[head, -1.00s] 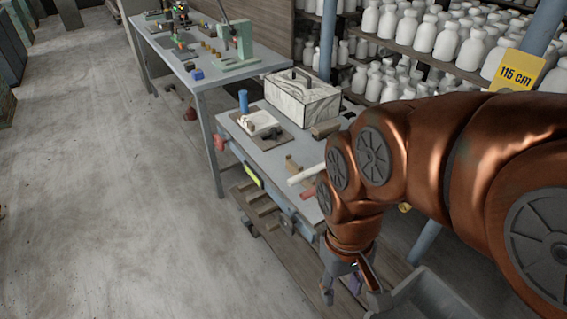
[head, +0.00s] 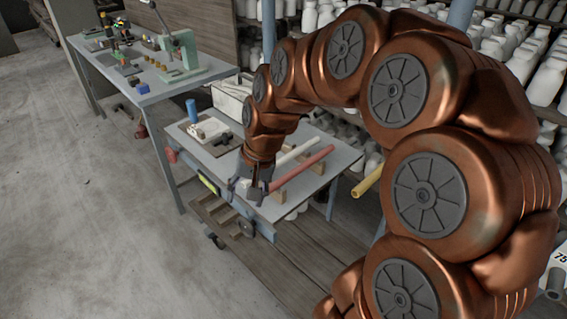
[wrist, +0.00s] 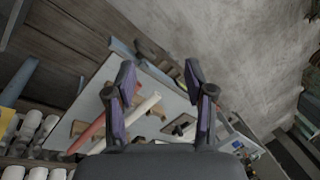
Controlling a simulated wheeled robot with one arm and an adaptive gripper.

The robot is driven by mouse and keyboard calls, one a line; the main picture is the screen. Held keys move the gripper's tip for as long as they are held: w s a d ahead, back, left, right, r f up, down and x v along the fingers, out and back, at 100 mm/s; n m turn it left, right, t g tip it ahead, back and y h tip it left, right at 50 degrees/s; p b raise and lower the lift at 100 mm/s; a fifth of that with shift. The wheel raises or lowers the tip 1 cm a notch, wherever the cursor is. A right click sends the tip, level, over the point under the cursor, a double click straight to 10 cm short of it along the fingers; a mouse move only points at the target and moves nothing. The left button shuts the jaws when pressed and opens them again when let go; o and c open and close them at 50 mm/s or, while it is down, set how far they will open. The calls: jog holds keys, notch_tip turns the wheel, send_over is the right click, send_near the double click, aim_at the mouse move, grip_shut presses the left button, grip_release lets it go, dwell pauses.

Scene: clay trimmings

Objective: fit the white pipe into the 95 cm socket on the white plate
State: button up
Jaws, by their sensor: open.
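The white pipe (head: 297,151) lies on wooden supports on the grey bench, beside and behind a red pipe (head: 305,166). In the wrist view the white pipe (wrist: 145,108) lies below and between the two fingers, to the right of the red pipe (wrist: 92,134). My gripper (head: 251,190) is open and empty, above the bench's front edge near the pipes' near ends; its spread fingers (wrist: 160,70) show in the wrist view. A white plate (head: 208,130) with a blue upright cylinder (head: 192,110) beside it lies at the bench's left. No 95 cm mark is readable.
The grey bench (head: 260,210) has a lower wooden shelf. A second table (head: 150,95) with a green press (head: 180,50) stands behind left. Shelves of white bottles (head: 545,80) fill the back right. A yellow pipe (head: 368,181) juts out right of the bench. The left floor is open.

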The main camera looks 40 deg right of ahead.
aim_at(287, 158)
jog(key=w+d+m+t, duration=0.1)
jog(key=w+d, duration=0.2)
jog(key=d, duration=0.1)
jog(key=w+d+f+m, duration=0.1)
jog(key=w+d+m, duration=0.1)
jog(key=w+d, duration=0.1)
jog(key=w+d+f+m+t+b, duration=0.1)
jog(key=w+d+m, duration=0.1)
jog(key=w+d, duration=0.1)
jog(key=shift+w+d+f+t, duration=0.1)
jog(key=shift+d+t, duration=0.05)
jog(key=shift+d, duration=0.3)
jog(key=shift+w+d+f+t, duration=0.1)
jog(key=shift+d+t, duration=0.05)
jog(key=shift+d, duration=0.25)
jog(key=w+d+f+m, duration=0.1)
jog(key=d, duration=0.3)
jog(key=w+d+f+m+t+h, duration=0.1)
jog(key=d+m, duration=0.1)
jog(key=d, duration=0.3)
jog(key=w+d+f+m+t+b, duration=0.1)
jog(key=d, duration=0.3)
jog(key=shift+d+m, duration=0.2)
jog(key=shift+m, duration=0.2)
jog(key=shift+p+x, duration=1)
jog(key=shift+x, duration=2.85)
jog(key=shift+c, duration=0.3)
grip_shut()
